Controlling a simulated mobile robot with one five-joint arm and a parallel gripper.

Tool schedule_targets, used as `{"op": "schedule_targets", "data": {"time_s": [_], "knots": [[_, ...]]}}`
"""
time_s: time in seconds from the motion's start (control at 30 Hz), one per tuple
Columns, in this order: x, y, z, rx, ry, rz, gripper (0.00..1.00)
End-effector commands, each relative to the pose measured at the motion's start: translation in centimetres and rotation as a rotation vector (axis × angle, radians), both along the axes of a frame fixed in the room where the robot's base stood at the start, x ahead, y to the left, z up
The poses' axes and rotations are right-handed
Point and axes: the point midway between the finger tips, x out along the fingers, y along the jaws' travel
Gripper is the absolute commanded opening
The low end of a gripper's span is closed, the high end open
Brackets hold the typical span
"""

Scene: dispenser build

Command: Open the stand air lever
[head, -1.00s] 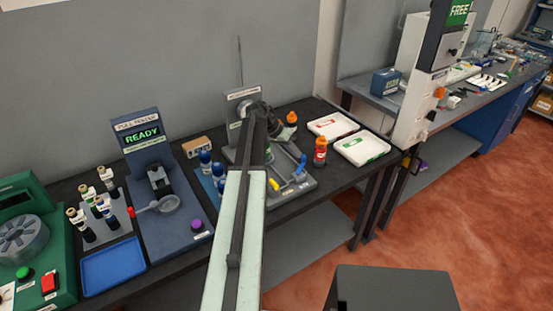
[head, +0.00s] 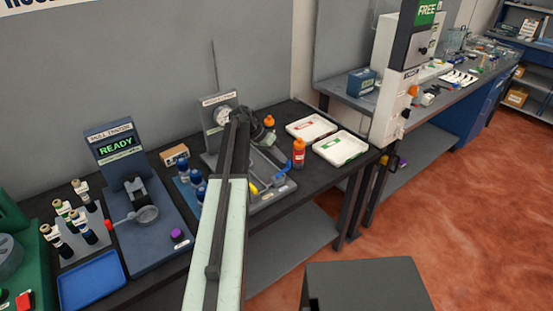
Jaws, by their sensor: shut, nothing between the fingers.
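The test stand, with a grey back panel and round gauge (head: 225,115), stands on the dark bench in the middle of the head view. On its grey base are a yellow lever handle (head: 253,190) and a blue lever handle (head: 282,170). Their labels are too small to read, so I cannot tell which is the air lever. My arm reaches over the stand from below and hides part of its left side. My dark gripper (head: 263,130) is shut and empty, above the rear of the stand and apart from both handles. Its fingertips are hard to make out.
A red-marked tray (head: 312,127) and a green-marked tray (head: 340,148) lie further right. Blue-capped bottles (head: 197,180) stand left of my arm.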

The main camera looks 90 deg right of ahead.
Motion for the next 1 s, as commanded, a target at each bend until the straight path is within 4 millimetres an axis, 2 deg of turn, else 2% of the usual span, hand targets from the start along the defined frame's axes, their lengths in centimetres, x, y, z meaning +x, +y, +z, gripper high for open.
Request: {"op": "schedule_targets", "data": {"time_s": [0.13,0.43,0.57,0.7,0.73,0.8,1.0], "knots": [[0.2,0.6,0.0,-0.001,0.000,-0.001,0.00],[0.3,0.4,0.0,0.000,0.000,0.000,0.00],[1.0,-1.0,0.0,0.000,0.000,0.002,0.00],[2.4,-3.7,0.2,0.000,-0.001,0.006,0.00],[2.7,-3.4,1.8,0.001,-0.001,0.004,0.00],[3.6,-3.6,3.5,0.001,0.000,0.003,0.00],[6.1,-4.4,6.8,0.001,0.000,0.002,0.00]]}}
